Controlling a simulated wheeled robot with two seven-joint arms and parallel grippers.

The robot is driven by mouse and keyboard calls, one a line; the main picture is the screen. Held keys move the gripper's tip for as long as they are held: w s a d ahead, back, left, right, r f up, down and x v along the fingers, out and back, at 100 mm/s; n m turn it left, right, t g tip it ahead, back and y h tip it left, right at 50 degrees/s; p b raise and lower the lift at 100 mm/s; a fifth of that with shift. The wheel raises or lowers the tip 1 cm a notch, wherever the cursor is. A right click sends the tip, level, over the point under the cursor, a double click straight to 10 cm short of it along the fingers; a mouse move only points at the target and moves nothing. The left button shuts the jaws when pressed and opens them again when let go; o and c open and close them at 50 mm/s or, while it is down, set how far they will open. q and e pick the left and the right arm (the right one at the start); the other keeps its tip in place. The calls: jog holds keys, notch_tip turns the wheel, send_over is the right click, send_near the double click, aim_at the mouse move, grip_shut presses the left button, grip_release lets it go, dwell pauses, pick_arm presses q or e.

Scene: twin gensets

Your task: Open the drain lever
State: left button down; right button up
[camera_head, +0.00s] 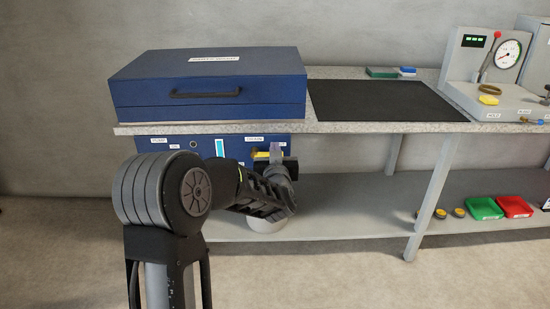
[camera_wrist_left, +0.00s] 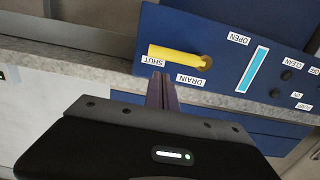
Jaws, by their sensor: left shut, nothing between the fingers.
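The yellow drain lever (camera_wrist_left: 178,54) is on a blue panel (camera_wrist_left: 222,22) in the left wrist view. Its pivot is at the right, and its free end points at the SHUT label (camera_wrist_left: 154,62). The OPEN label (camera_wrist_left: 238,39) is on the other side of the pivot, and the DRAIN label (camera_wrist_left: 190,81) is beside the lever. My left gripper (camera_wrist_left: 161,78) is shut and empty, its tips close to the lever's free end; contact cannot be told. In the head view the left gripper (camera_head: 276,158) partly hides the lever (camera_head: 261,155).
A blue lidded box (camera_head: 215,85) stands on the bench above the panel. A pale rounded vessel (camera_head: 266,225) on the lower shelf is partly behind my arm. A black mat (camera_head: 380,100) and a gauge stand (camera_head: 490,65) are to the right.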

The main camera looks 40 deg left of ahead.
pick_arm(q)
jog(key=shift+w+f, duration=0.1)
jog(key=shift+f, duration=0.6)
pick_arm(e)
jog(key=shift+w+d+f, duration=0.1)
jog(key=shift+f, duration=0.15)
pick_arm(q)
jog(key=shift+a+f, duration=0.1)
pick_arm(e)
jog(key=shift+d, duration=0.15)
